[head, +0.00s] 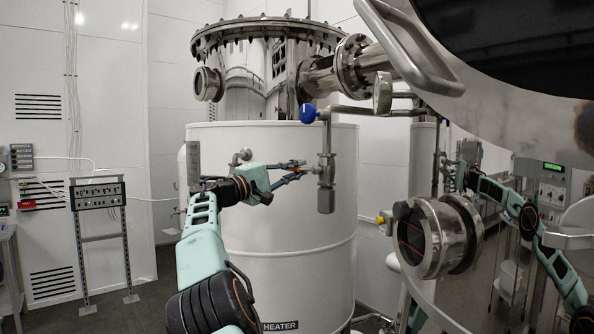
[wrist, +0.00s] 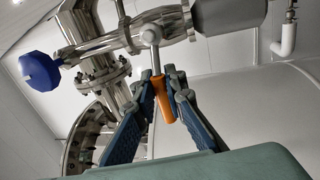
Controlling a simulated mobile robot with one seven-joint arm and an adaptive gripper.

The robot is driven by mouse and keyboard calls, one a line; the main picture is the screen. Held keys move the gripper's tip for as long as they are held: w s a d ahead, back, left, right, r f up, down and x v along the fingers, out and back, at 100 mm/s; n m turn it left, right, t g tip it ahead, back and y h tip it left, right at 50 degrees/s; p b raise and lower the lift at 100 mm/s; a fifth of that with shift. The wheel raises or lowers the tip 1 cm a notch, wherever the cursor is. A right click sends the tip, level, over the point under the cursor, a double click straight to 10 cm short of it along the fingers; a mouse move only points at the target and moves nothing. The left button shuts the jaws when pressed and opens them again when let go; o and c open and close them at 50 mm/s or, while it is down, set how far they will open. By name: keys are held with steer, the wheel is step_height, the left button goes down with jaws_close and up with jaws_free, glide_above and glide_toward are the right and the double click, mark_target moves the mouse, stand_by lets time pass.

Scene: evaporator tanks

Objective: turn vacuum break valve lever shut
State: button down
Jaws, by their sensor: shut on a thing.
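The lever has an orange grip (wrist: 161,98) on a metal stem and hangs from a round metal pivot on the valve (wrist: 165,28) in the wrist view. My gripper (wrist: 168,82) has its two blue-grey fingers on either side of the lever and is shut on it. In the head view my gripper (head: 299,169) reaches right to the upright metal valve pipe (head: 326,170) in front of the white heater tank (head: 270,245). There the fingers hide the orange grip.
A blue knob (head: 309,113) sits on the pipe above my gripper. A large shiny vessel (head: 500,110) with a flanged sight glass (head: 437,237) fills the right. A control box on a stand (head: 98,195) is at left, with open floor beside it.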

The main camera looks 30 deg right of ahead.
steer(key=c, duration=2)
jaws_free()
steer(key=shift+o, duration=0.2)
steer(key=v, duration=1.2)
steer(key=shift+s, duration=0.1)
